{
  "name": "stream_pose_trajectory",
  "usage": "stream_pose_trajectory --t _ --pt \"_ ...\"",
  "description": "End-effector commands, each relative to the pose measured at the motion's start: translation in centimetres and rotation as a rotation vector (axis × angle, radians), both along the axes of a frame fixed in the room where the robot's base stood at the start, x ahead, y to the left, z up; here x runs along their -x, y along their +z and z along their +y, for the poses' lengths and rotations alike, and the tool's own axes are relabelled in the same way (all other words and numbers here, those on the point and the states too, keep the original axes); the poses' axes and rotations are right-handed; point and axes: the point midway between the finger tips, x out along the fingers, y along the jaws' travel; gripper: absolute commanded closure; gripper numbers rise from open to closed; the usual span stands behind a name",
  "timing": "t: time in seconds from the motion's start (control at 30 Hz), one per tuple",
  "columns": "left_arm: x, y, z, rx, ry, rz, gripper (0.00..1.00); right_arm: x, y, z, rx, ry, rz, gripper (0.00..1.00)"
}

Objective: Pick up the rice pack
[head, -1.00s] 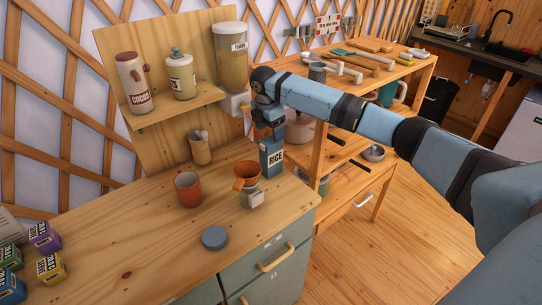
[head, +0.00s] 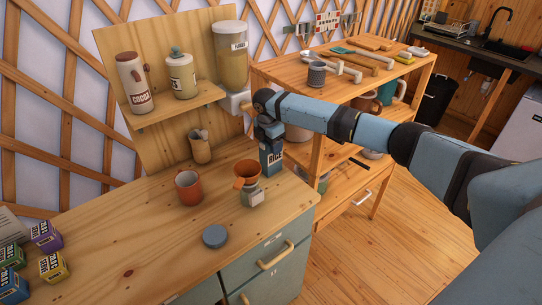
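The rice pack (head: 271,167) is a blue upright box with a RICE label, standing near the right back edge of the wooden counter. My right gripper (head: 270,146) points down over it, with its fingers at the pack's upper part and covering its top. The fingers overlap the pack in this view, and I cannot tell whether they press on it or are spread around it. My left gripper is not in view.
An orange funnel on a jar (head: 250,188) stands close to the pack's left. A terracotta mug (head: 188,187), a wooden holder (head: 200,146) and a grey round lid (head: 214,236) are on the counter (head: 130,250). A wooden shelf unit (head: 318,150) stands to the right.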

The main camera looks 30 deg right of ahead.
Motion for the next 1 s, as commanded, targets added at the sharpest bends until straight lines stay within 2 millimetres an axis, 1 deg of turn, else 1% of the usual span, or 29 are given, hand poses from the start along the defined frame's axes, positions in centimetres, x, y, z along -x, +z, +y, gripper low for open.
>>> stream_pose_trajectory --t 0.03,0.07,0.1,0.17,0.2,0.47,0.67,0.77,0.87,1.0 --pt "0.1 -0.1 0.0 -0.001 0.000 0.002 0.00 0.0 0.0 0.0 0.000 0.000 0.000 0.60" --pt "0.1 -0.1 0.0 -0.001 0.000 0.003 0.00 0.0 0.0 0.0 0.000 0.000 0.000 0.67" --pt "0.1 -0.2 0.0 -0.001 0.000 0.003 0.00 0.0 0.0 0.0 0.000 0.000 0.000 0.76" --pt "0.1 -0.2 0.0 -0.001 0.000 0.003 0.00 0.0 0.0 0.0 0.000 0.000 0.000 0.90" --pt "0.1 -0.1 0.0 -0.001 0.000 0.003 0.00 0.0 0.0 0.0 0.000 0.000 0.000 0.99" --pt "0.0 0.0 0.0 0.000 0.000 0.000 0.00 0.0 0.1 0.0 0.000 -0.001 -0.001 1.00" --pt "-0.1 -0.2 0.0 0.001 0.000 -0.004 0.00 0.6 0.7 -0.1 0.000 -0.002 -0.002 1.00" --pt "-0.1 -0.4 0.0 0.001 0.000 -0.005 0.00 0.7 2.1 0.0 -0.001 -0.001 -0.004 1.00" --pt "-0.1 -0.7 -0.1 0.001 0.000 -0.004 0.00 0.7 3.9 0.0 0.000 0.000 -0.005 1.00" --pt "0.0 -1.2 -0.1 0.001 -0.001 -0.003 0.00 0.7 7.0 0.0 0.000 0.000 -0.005 1.00"
